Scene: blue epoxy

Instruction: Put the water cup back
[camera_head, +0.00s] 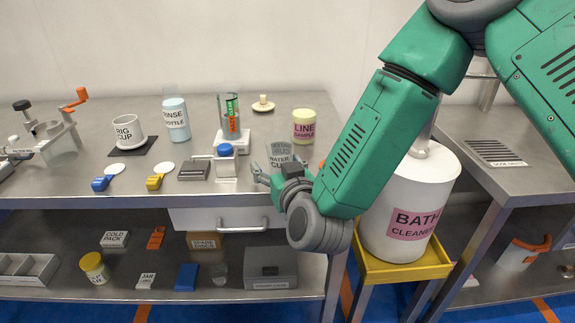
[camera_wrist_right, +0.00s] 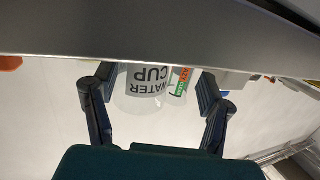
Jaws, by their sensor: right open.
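The water cup (camera_head: 281,160) is a clear cup with a grey label, standing near the front edge of the steel bench in the head view. In the right wrist view, the water cup (camera_wrist_right: 146,88) appears upside down between the two dark fingers. My right gripper (camera_head: 276,172) is open, in front of the cup at the bench edge, and partly hides it in the head view. In the right wrist view the fingers of the right gripper (camera_wrist_right: 152,88) stand apart on either side of the cup; I cannot tell whether they touch it. My left gripper is not in view.
Behind the cup stand a clear cylinder with a green and orange label (camera_head: 230,113) and a line sample jar (camera_head: 304,126). A blue-capped bottle (camera_head: 225,160) is to the left. A large bath cleaner drum (camera_head: 408,205) on a yellow stand (camera_head: 400,268) is to the right of the bench.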

